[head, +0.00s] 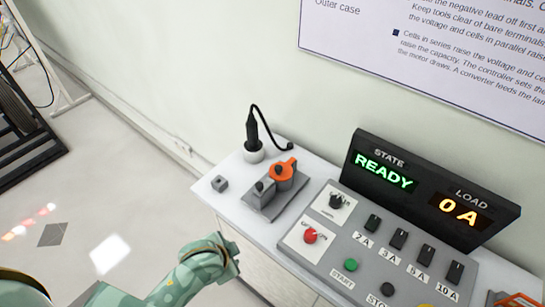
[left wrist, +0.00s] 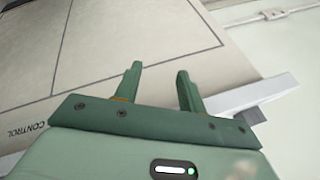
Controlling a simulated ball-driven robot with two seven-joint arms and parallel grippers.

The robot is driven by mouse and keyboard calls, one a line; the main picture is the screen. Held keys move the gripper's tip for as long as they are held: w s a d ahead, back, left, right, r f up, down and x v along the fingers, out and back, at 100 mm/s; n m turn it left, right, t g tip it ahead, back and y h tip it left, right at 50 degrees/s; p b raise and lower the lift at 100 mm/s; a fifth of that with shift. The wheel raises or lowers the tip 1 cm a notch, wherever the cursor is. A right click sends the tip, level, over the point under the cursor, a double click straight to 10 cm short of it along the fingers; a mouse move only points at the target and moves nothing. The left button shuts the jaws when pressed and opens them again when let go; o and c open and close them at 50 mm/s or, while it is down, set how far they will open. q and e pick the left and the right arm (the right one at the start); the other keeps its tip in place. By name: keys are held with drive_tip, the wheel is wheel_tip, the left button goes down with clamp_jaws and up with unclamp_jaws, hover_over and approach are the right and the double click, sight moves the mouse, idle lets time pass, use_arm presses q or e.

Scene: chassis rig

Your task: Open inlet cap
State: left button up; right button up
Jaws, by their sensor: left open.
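No part is plainly marked as the inlet cap. A small grey block (head: 219,183) sits alone at the left of the white bench top. Behind it, a black plug (head: 252,130) with a cable stands upright in a round white base (head: 253,152). An orange rotary part (head: 283,169) sits on a grey unit beside them. My left gripper (left wrist: 158,75) is open and empty, its two green fingers apart before a pale panel marked CONTROL (left wrist: 75,60). In the head view my left arm's end is low, in front of the bench and apart from these parts. My right gripper is not in view.
A grey control panel (head: 330,262) with knobs, buttons and several black switches covers the bench's right part. A black display (head: 425,190) reading READY and 0 A stands behind it. The wall is close behind. Open floor (head: 90,190) lies to the left.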

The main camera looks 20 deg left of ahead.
use_arm(q)
drive_tip(key=w+d+r+m+t+h+p, duration=0.1)
drive_tip(key=w+d+r+m+p, duration=0.2)
drive_tip(key=r, duration=1)
wheel_tip(320, 180, up, 8)
drive_tip(key=m+g+h+b, duration=0.1)
drive_tip(key=m+g+h, duration=0.2)
drive_tip(key=m+g, duration=0.3)
hover_over(278, 167)
drive_tip(key=s, duration=0.4)
drive_tip(key=t, duration=0.1)
drive_tip(key=w+a+r+g, duration=0.1)
drive_tip(key=w+a+r, duration=0.3)
drive_tip(key=a+r, duration=0.4)
drive_tip(key=shift+h, duration=0.4)
drive_tip(key=b+x, duration=0.1)
drive_tip(key=x, duration=0.4)
drive_tip(key=d+b+x, duration=0.1)
drive_tip(key=b+x, duration=0.1)
drive_tip(key=x, duration=0.3)
drive_tip(key=b+x, duration=0.2)
drive_tip(key=x, duration=0.3)
drive_tip(key=shift+s+d+r, duration=0.3)
drive_tip(key=shift+s+r, duration=0.05)
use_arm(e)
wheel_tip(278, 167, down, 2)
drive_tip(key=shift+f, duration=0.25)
